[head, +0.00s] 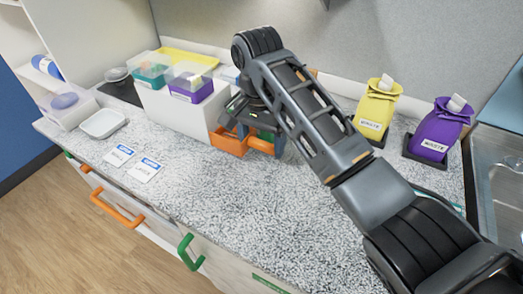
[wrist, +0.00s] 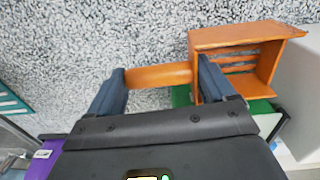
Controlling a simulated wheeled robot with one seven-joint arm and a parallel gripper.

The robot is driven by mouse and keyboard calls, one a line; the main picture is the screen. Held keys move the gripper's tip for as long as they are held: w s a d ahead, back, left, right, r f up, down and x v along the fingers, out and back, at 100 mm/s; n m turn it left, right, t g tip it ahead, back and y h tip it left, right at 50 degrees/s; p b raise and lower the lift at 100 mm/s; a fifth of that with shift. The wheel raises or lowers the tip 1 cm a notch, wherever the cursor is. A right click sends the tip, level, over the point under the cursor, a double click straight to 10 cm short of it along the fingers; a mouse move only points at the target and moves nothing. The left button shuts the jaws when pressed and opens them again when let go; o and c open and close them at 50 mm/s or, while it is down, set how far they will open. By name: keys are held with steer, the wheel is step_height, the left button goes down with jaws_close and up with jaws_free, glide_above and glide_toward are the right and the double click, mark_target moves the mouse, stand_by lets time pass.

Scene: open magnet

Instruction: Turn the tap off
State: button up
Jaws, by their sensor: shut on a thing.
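My gripper (head: 261,142) is low over the counter, at the right end of the white box. An orange slatted tray (wrist: 236,38) is just right of the fingers, and the tray shows left of my gripper in the head view (head: 228,143). The metal sink (head: 484,200) is at the right edge of the head view, partly cut off. I cannot make out a tap in either view.
A yellow bag (head: 376,108) and a purple bag (head: 438,130) stand at the back right, near the sink. A white box (head: 172,110) bearing tubs is left of my gripper. Two cards (head: 145,170) and a white dish (head: 103,124) lie further left. The front middle counter (head: 240,190) is clear.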

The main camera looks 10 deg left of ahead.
steer(key=shift+f, duration=1.65)
steer(key=shift+f, duration=0.1)
steer(key=o, duration=0.9)
